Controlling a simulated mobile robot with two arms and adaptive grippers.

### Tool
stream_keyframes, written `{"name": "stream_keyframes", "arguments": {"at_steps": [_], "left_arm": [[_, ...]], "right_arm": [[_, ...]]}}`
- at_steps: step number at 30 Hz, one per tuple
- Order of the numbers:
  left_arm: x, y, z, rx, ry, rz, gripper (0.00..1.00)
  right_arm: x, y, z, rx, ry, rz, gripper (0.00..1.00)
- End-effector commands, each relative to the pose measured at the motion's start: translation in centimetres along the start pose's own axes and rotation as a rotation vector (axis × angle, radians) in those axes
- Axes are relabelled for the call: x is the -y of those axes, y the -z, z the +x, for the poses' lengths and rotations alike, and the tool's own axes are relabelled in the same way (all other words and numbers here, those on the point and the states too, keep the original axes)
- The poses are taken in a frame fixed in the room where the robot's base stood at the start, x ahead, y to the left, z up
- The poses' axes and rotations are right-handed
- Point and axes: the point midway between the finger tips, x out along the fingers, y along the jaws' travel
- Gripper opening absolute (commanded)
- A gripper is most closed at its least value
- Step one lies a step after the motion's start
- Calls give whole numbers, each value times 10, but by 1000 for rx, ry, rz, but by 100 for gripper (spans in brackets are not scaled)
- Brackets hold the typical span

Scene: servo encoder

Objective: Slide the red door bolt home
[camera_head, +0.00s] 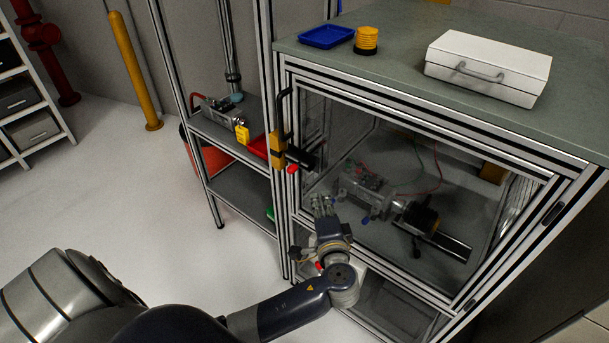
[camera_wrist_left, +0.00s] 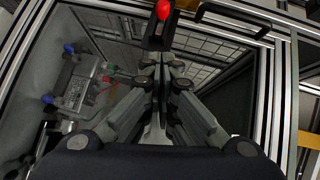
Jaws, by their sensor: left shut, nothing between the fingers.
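The door bolt's red knob (camera_head: 292,168) sits at the left edge of the clear cabinet door, beside a black bolt body (camera_head: 303,157). In the left wrist view the red knob (camera_wrist_left: 163,10) is at the top centre, just beyond my fingertips. My left gripper (camera_head: 321,201) is below and slightly right of the knob in the head view, in front of the door. Its fingers (camera_wrist_left: 161,66) are shut and empty, apart from the knob. Whether the bolt is in its keeper cannot be told. My right gripper is not in view.
A black door handle (camera_head: 285,117) stands above the bolt. Behind the clear panel is a servo rig (camera_head: 365,188) with wires. A white case (camera_head: 488,66), blue tray (camera_head: 326,36) and yellow stack (camera_head: 366,40) are on top.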

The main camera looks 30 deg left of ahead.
Motion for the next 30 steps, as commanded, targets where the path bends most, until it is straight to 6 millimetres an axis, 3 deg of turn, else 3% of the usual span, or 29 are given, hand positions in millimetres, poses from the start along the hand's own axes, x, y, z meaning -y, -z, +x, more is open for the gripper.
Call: {"name": "stream_keyframes", "arguments": {"at_steps": [13,15,22,30], "left_arm": [[4,0,89,2,3,3,0],[5,-10,97,2,2,7,0],[2,-26,114,0,-1,2,0],[0,-29,116,0,-1,0,0]], "right_arm": [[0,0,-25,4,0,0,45],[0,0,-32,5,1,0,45],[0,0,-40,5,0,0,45],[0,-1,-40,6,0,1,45]]}}
